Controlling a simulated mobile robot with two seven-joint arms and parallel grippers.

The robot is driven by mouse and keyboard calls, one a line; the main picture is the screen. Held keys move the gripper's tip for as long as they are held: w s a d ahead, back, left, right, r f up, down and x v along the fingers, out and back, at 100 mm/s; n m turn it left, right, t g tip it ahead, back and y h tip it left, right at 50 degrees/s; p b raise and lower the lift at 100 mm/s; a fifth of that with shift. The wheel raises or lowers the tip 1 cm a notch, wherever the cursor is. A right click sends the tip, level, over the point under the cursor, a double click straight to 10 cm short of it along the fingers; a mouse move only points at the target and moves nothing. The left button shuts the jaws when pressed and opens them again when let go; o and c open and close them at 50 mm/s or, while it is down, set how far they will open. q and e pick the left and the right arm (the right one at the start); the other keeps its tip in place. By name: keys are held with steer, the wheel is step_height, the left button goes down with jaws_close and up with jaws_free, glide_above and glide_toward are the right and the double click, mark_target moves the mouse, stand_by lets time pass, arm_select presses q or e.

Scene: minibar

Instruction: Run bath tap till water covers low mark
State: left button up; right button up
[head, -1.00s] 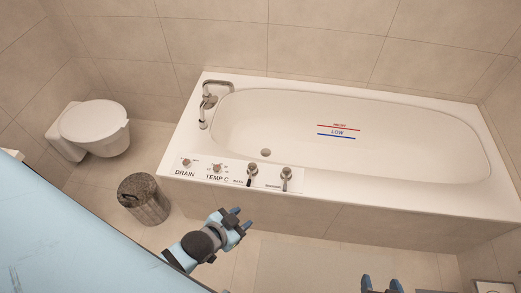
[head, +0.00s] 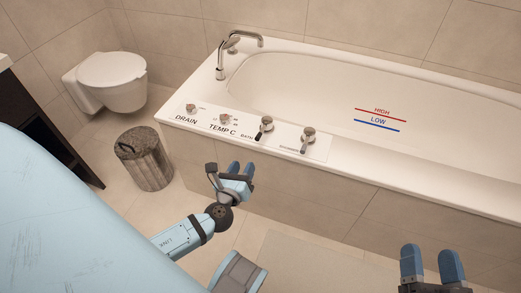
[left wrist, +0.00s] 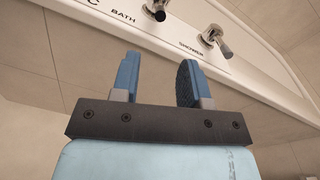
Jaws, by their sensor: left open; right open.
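The white bathtub (head: 450,170) stands along the wall, with no water visible in the part I see. Its inside wall carries a red HIGH line and a blue LOW line (head: 377,125). The chrome tap (head: 232,50) arches at the tub's far left corner. On the front rim are the DRAIN knob (head: 191,109), TEMP C knob (head: 225,119), BATH lever (head: 266,124) and shower lever (head: 308,134). My left gripper (head: 238,169) is open and empty, in front of and below the panel. My right gripper (head: 429,256) is open and empty at the lower right.
A lidded bin (head: 145,160) stands on the floor left of the tub. A white toilet (head: 108,75) is on the wall behind it. A dark cabinet (head: 40,135) is at the left edge. A pale mat (head: 310,262) lies before the tub.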

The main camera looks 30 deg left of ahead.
mark_target(259, 135)
arm_select(q)
steer(key=shift+m, duration=0.6)
steer(key=b+x, duration=0.1)
steer(key=x, duration=1.2)
steer(key=shift+w+b, duration=0.1)
steer(key=shift+b, duration=0.25)
steer(key=shift+w+a, duration=0.15)
steer(key=shift+w, duration=0.35)
arm_select(e)
steer(key=shift+s+a+r+t+y, duration=0.3)
steer(key=shift+r+t+y, duration=0.1)
steer(key=shift+r+y, duration=0.1)
arm_select(q)
jaws_close()
arm_select(e)
steer(key=shift+w, duration=0.1)
